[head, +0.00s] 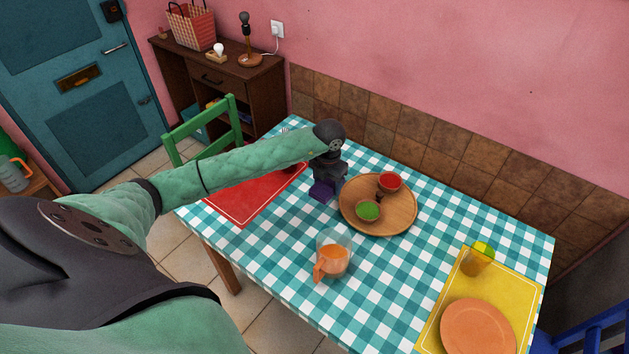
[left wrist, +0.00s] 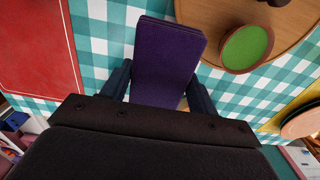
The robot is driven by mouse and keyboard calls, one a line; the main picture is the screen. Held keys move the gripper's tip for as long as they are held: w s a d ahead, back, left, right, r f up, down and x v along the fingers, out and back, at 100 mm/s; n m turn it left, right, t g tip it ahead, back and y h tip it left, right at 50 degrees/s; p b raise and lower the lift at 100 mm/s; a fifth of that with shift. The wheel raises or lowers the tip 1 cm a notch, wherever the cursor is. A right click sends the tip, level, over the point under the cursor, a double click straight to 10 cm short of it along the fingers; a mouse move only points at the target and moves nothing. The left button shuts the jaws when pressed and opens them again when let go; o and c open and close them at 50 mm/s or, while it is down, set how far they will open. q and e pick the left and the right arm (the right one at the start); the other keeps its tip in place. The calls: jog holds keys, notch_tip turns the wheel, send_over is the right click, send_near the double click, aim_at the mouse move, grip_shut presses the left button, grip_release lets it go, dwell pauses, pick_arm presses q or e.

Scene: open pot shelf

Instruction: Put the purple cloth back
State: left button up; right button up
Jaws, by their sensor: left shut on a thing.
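The purple cloth (head: 322,190) is a small folded purple pad. It sits between the red placemat and the round wooden tray in the head view, partly hidden by my gripper. In the left wrist view the cloth (left wrist: 168,60) shows as a flat purple rectangle between two dark fingers. My left gripper (head: 325,182) points down and is shut on the cloth, over the checked tablecloth. I cannot tell whether the cloth touches the table. My right gripper is not in view.
The round wooden tray (head: 395,220) holds a green bowl (head: 368,210) and a red bowl (head: 390,181). A red placemat (head: 245,203), a jug (head: 333,255) and a yellow placemat (head: 437,318) with a plate (head: 478,328) lie around. The checked table (head: 265,270) has free room at front left.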

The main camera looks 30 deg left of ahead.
pick_arm(q)
jog(key=a+f, duration=0.1)
jog(key=w+a+f+b, duration=0.1)
jog(key=a, duration=0.1)
jog(key=w+a+f, duration=0.1)
jog(key=shift+a+f+b, duration=0.15)
jog(key=shift+a+b, duration=0.05)
jog(key=shift+b, duration=0.1)
jog(key=b, duration=0.2)
send_near(309, 184)
jog(key=shift+s+d+f, duration=1.05)
jog(key=shift+s+f, duration=0.15)
jog(key=shift+s, duration=0.05)
jog(key=shift+w+a+f, duration=0.2)
jog(key=shift+a+f, duration=0.1)
jog(key=shift+a, duration=0.15)
notch_tip(309, 184, down, 3)
jog(key=shift+b, duration=0.65)
jog(key=shift+f, duration=0.35)
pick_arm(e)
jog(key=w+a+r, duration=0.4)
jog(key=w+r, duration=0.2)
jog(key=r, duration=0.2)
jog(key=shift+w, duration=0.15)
pick_arm(q)
jog(key=shift+f, duration=0.15)
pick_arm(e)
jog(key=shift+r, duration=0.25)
